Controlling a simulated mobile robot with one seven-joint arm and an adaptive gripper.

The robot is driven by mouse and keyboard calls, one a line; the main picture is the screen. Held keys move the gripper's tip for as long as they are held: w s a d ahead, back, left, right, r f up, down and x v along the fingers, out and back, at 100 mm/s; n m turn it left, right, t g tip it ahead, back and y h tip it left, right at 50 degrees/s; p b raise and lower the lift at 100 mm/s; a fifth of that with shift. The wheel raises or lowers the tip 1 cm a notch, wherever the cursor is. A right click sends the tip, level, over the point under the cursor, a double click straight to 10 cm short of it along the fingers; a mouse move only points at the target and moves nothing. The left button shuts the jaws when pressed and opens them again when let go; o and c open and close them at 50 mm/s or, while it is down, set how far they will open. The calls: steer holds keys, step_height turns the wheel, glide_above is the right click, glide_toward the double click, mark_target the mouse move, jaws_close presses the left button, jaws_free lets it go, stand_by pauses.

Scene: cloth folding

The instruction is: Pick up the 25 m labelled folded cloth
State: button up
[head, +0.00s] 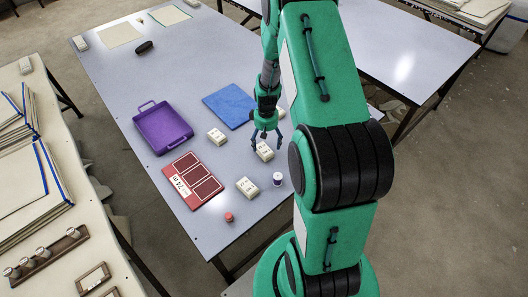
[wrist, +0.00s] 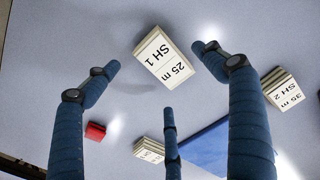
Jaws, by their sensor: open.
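The 25 m labelled folded cloth (wrist: 165,57) is a small white block in the wrist view, lying flat on the grey table between and beyond my fingertips. In the head view, what appears to be the same cloth (head: 265,152) lies just below my gripper (head: 266,139), partly covered by the fingers. My gripper is open and empty, with its blue fingers spread. It is above the table, and no finger is seen touching the cloth.
A 35 m folded cloth (wrist: 282,88) lies to the right in the wrist view.

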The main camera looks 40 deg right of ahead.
mark_target(266, 148)
steer(key=shift+f, duration=0.1)
steer(key=shift+f+b, duration=0.65)
steer(key=shift+f, duration=1.85)
steer(key=c, duration=1.2)
